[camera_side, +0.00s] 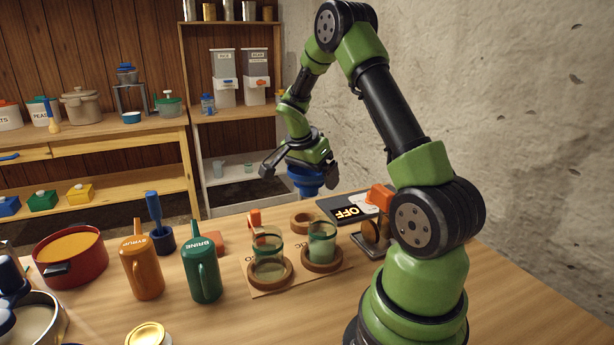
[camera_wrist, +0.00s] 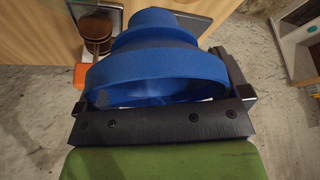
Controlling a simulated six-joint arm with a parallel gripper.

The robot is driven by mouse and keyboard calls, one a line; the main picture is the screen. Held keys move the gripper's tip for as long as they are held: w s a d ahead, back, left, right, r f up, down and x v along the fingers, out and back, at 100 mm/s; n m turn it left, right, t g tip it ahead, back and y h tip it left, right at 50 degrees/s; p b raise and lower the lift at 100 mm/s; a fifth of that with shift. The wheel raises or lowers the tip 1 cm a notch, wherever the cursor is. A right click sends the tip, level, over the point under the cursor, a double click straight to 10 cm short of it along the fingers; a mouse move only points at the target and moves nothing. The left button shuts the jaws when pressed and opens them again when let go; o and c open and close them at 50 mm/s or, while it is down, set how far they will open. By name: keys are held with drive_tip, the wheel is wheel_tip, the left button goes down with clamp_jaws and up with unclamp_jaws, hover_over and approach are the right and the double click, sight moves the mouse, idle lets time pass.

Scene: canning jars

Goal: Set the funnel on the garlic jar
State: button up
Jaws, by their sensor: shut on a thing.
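The blue funnel (camera_side: 306,182) is in my gripper (camera_side: 299,168), held in the air beyond the far edge of the table. It also fills the middle of the wrist view (camera_wrist: 155,65), with its wide rim between the two fingers and its narrower part away from the palm. Two glass jars with greenish rims stand in wooden rings on a light board: a left jar (camera_side: 268,262) and a right jar (camera_side: 321,244). Lettering beside the right jar is partly hidden, and I cannot read it fully. The funnel is well above and behind both jars, apart from them.
An empty wooden ring (camera_side: 305,222) lies behind the jars. A dark panel reading OFF (camera_side: 349,211) and an orange-topped device (camera_side: 377,222) are to the right. The green BRINE jug (camera_side: 202,272), orange SYRUP jug (camera_side: 142,268) and red pot (camera_side: 70,282) stand left.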

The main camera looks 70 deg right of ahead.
drive_tip(key=s+a+r+m+g+y, duration=0.2)
drive_tip(key=s+a+r+m, duration=0.2)
drive_tip(key=m, duration=0.5)
drive_tip(key=shift+s+a+r+m+y, duration=0.15)
drive_tip(key=shift+s+a+m+y, duration=0.2)
drive_tip(key=shift+s+a, duration=0.8)
drive_tip(key=shift+g, duration=0.3)
hover_over(335, 221)
wheel_tip(335, 221, down, 6)
drive_tip(key=shift+w+a, duration=0.25)
drive_tip(key=shift+w, duration=0.15)
drive_tip(key=shift+f, duration=1.65)
idle(0.3)
drive_tip(key=o, duration=0.6)
drive_tip(key=shift+v, duration=5)
drive_tip(key=shift+a, duration=0.1)
